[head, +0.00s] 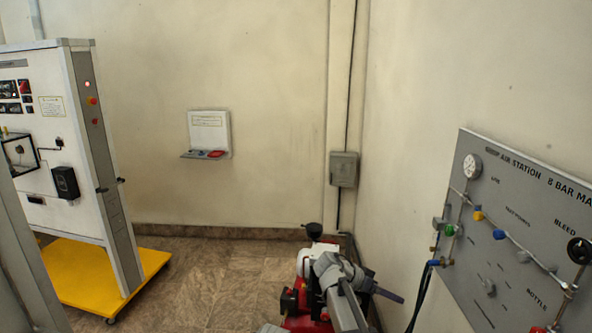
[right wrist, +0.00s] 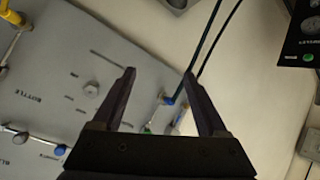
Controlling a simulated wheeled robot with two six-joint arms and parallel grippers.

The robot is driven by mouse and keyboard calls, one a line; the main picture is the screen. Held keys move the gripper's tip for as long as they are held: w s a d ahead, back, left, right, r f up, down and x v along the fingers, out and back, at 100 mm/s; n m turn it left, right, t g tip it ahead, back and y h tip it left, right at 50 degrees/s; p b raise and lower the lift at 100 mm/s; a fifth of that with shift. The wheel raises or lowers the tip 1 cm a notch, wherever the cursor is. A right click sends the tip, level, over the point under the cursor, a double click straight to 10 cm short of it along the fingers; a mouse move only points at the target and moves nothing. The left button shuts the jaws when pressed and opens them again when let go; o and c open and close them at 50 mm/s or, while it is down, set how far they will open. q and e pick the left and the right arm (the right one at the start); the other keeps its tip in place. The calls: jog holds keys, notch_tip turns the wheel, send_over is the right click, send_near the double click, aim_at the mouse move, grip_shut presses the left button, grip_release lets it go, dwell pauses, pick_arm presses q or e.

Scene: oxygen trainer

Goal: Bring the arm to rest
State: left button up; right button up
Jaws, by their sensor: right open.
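My right gripper (right wrist: 159,74) is open in the right wrist view, with its two dark fingers apart and nothing between them. In the head view my right arm comes up from the bottom, and its gripper (head: 388,294) shows only in part as a dark tapered piece pointing right. It is left of the grey air station panel (head: 505,205) on the right wall and apart from it. The panel, with its valves and gauge, also shows tilted behind the fingers in the right wrist view (right wrist: 60,75). My left gripper is not in view.
A white trainer cabinet (head: 85,150) stands on a yellow wheeled base (head: 85,277) at the left. A red and white machine (head: 298,300) sits close to my right arm. A small wall shelf (head: 207,135) and a grey box (head: 344,169) are on the walls. Tiled floor (head: 215,280) is clear between.

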jog(key=s+a+f+n+y, duration=0.3)
jog(key=s+a+n, duration=0.2)
jog(key=s+a, duration=0.2)
jog(key=s+a+f+n+g+y, duration=0.1)
jog(key=s+a+f+n+y, duration=0.2)
jog(key=s+a+n, duration=0.2)
jog(key=s+a+f+n+y, duration=0.3)
jog(key=s+a, duration=0.6)
jog(key=s, duration=0.4)
jog(key=shift+a+f+n+y, duration=0.2)
jog(key=shift+n+y, duration=0.3)
jog(key=shift+n, duration=0.5)
